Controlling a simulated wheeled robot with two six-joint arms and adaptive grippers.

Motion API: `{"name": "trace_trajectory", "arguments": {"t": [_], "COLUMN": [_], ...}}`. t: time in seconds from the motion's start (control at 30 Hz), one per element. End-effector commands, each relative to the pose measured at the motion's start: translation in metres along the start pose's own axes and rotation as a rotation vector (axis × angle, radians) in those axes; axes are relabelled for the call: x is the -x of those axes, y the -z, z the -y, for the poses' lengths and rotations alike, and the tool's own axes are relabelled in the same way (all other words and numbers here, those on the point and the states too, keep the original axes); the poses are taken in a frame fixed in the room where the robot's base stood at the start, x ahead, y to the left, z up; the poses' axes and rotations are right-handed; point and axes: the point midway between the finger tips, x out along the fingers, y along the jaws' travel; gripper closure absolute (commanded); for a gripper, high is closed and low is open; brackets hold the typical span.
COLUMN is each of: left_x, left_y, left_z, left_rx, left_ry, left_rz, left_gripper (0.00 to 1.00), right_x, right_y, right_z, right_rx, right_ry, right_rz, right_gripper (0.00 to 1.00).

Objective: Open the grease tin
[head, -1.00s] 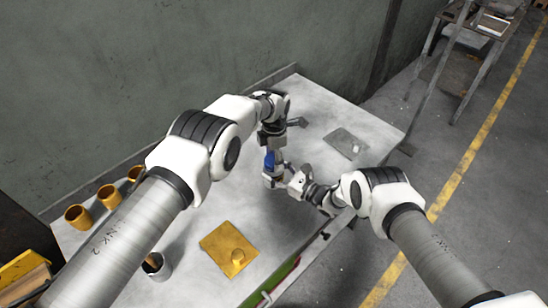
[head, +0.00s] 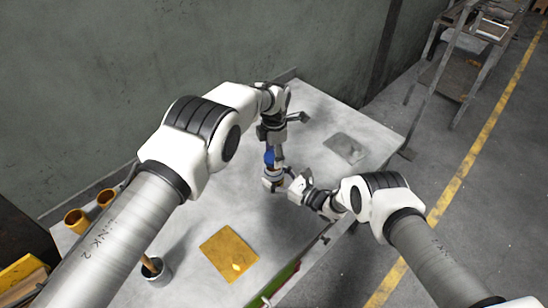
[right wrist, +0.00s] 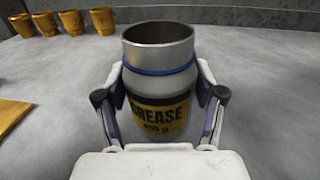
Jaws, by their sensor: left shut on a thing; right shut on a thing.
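The grease tin (right wrist: 160,85) stands upright in the right wrist view, with a yellow-and-black label, a blue ring round its neck and an open, hollow mouth. My right gripper (right wrist: 160,105) is shut around its body, one finger on each side. In the head view my right gripper (head: 281,183) reaches the tin (head: 271,184) from the right. My left gripper (head: 270,148) points down above the tin, shut on a blue thing (head: 269,156), seemingly the lid. Its fingertips are small and partly hidden. The left gripper is not visible in the right wrist view.
A yellow mat (head: 226,252) lies at the front and a grey plate (head: 344,147) at the back right. Several yellow cups (right wrist: 73,22) stand along the left edge. A pot with a handle (head: 156,272) stands near my left arm. Bare table (head: 215,210) lies between.

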Motion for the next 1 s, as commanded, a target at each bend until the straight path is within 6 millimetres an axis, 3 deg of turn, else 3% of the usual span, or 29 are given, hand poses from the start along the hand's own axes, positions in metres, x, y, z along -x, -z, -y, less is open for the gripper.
{"name": "trace_trajectory", "arguments": {"t": [0.13,0.33,0.37,0.43,0.8,1.0], "left_x": [0.02,0.022,0.022,0.022,0.022,0.022], "left_y": [0.0,0.0,0.0,0.0,0.0,0.0], "left_z": [0.0,0.0,0.0,0.0,0.0,0.0], "left_rx": [0.0,0.001,0.001,0.001,0.001,0.001], "left_ry": [-0.001,0.0,0.0,0.0,0.0,0.0], "left_rz": [0.001,0.0,0.0,0.0,0.001,0.001], "left_gripper": [0.79,0.79,0.79,0.79,0.79,0.79], "right_x": [0.001,0.001,0.001,0.001,0.002,0.034], "right_y": [0.002,0.002,0.002,0.002,0.001,0.001], "right_z": [-0.001,-0.001,-0.001,-0.001,0.0,0.002], "right_rx": [-0.001,-0.001,-0.001,-0.001,0.0,-0.002], "right_ry": [0.001,0.001,0.001,0.001,0.001,0.003], "right_rz": [-0.004,-0.004,-0.004,-0.004,-0.002,-0.004], "right_gripper": [1.0,1.0,0.28,0.03,0.02,0.02]}}
